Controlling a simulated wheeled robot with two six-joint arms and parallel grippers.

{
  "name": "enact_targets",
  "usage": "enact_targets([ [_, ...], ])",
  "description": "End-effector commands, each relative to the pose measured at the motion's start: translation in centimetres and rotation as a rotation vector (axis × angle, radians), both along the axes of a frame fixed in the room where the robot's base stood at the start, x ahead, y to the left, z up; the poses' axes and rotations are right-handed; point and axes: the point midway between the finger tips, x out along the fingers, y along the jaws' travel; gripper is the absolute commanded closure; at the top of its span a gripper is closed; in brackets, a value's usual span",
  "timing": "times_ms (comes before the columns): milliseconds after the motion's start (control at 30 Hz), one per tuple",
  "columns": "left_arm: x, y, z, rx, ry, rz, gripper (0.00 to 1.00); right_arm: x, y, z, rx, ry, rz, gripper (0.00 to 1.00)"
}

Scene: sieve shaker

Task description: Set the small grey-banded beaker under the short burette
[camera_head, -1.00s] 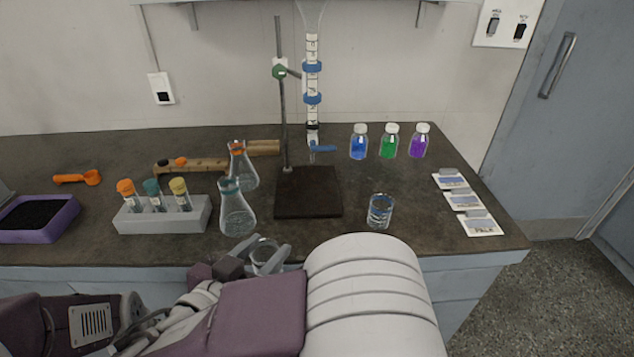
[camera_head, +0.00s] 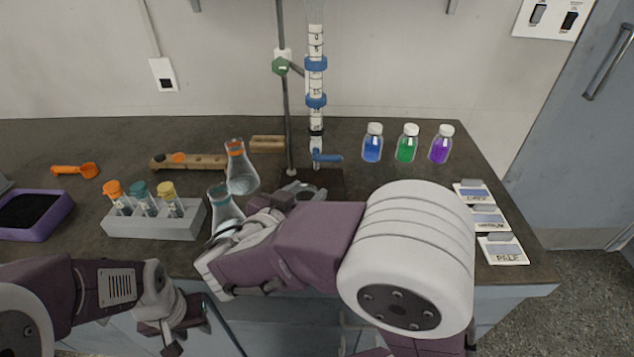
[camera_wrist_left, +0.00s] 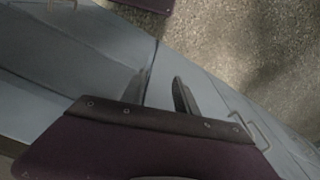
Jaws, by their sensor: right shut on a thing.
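The burette (camera_head: 316,100) stands clamped upright with blue clamps and a blue stopcock, above a dark stand base (camera_head: 328,179). My right gripper (camera_head: 288,194) is shut on a small clear glass beaker (camera_head: 304,188) at the front left of the base, left of the burette tip. The beaker is mostly hidden by the gripper and wrist; its band cannot be made out. I cannot tell whether it touches the base. My left gripper (camera_head: 192,333) hangs low before the counter front, open and empty in the left wrist view (camera_wrist_left: 160,94).
An orange-necked flask (camera_head: 240,170) and a teal-necked flask (camera_head: 222,207) stand close left of my right gripper. A tube rack (camera_head: 155,222) is further left. Blue (camera_head: 372,146), green and purple bottles stand right of the burette.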

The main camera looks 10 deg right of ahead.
Motion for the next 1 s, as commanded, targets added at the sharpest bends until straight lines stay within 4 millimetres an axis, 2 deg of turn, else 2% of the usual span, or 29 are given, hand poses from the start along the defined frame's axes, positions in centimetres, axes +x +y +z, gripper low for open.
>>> enact_targets([
  [100,0.0,0.0,0.1,0.0,0.0,0.0,0.64,1.2,-0.9,0.0,0.001,0.0,-0.001,0.95],
  [267,0.0,0.0,0.2,0.0,0.0,0.0,0.64,1.6,-1.2,0.0,-0.001,-0.001,0.0,0.96],
  [467,0.0,0.0,0.5,0.0,0.0,0.0,0.64,4.5,-3.8,0.1,0.0,0.0,-0.005,0.96],
  [600,0.0,0.0,0.3,0.0,0.0,0.0,0.64,4.5,-3.5,-1.5,-0.001,0.001,0.002,0.96],
  [1000,0.0,0.0,-0.4,0.0,0.0,0.0,0.64,4.5,-3.5,-1.9,0.0,-0.001,0.001,0.96],
])
